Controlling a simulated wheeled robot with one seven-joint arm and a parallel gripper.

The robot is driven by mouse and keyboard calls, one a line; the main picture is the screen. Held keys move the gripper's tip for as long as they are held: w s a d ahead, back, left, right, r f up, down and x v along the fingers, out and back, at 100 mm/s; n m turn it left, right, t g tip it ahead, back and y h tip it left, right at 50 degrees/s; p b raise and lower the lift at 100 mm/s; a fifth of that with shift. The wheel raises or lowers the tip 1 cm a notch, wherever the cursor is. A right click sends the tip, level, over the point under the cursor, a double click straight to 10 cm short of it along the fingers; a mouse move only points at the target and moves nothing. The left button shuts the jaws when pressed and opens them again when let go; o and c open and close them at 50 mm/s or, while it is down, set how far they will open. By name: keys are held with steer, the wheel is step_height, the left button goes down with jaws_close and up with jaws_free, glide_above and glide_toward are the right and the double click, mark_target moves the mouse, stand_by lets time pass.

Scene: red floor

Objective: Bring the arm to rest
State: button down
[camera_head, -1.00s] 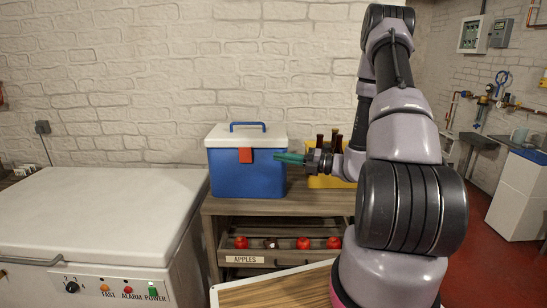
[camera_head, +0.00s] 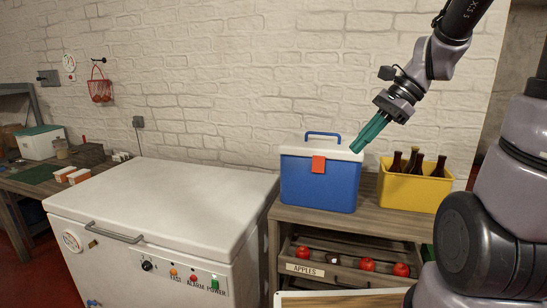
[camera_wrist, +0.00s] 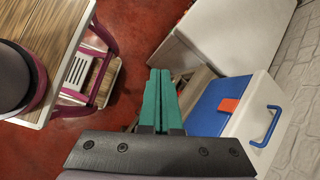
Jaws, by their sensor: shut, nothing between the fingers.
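My gripper (camera_head: 371,132) has green fingers, which are shut with nothing between them. In the head view it hangs from my raised arm at the upper right, pointing down and left. Its tips appear near the top right corner of the blue cooler box (camera_head: 318,183); whether they touch it I cannot tell. In the wrist view the shut fingers (camera_wrist: 158,98) point away over the red floor, with the cooler (camera_wrist: 238,108) to their right.
The cooler and a yellow crate (camera_head: 408,192) of dark bottles stand on a wooden cabinet (camera_head: 290,212) with an apples drawer (camera_head: 340,277). A white chest freezer (camera_head: 160,200) is left of it. A workbench (camera_head: 20,187) stands far left. Red floor (camera_wrist: 120,80) shows open in the wrist view.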

steer(key=s+d+r+n+t+h, duration=0.5)
steer(key=r+n+t, duration=0.1)
steer(key=r+n, duration=0.3)
steer(key=shift+r+n+t, duration=0.3)
steer(key=shift+r+n, duration=0.05)
steer(key=shift+n, duration=0.05)
